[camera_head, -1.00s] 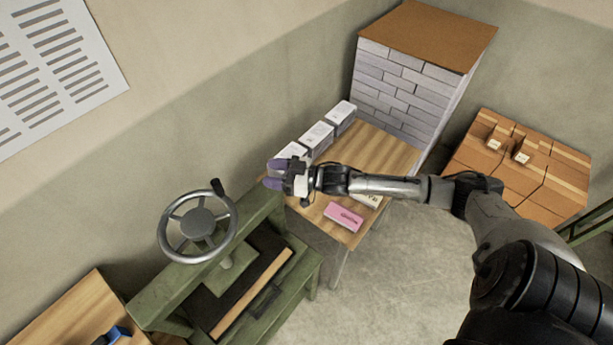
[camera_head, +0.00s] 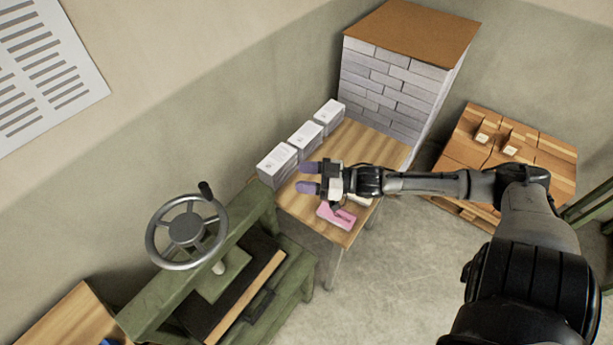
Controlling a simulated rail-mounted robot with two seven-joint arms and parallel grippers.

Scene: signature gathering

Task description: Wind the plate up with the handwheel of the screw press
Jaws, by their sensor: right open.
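The screw press has a green frame (camera_head: 152,298) and stands at the lower left. Its grey handwheel (camera_head: 186,231) is on top, with a dark crank knob (camera_head: 206,191) at the rim's upper right. Below the wheel a green plate (camera_head: 224,275) shows on the screw, over a dark bed with a wooden front strip. My right gripper (camera_head: 308,178) is open and empty, its purple fingertips pointing left. It is above the wooden table, to the right of the handwheel and apart from it. My left gripper is not in view.
The wooden table (camera_head: 357,157) holds several white stacks (camera_head: 277,163) along the wall and a pink block (camera_head: 336,215) under my right gripper. A grey brick-patterned stack (camera_head: 388,88) stands behind. Brown boxes (camera_head: 540,148) are at the right. A wooden surface (camera_head: 62,318) is at lower left.

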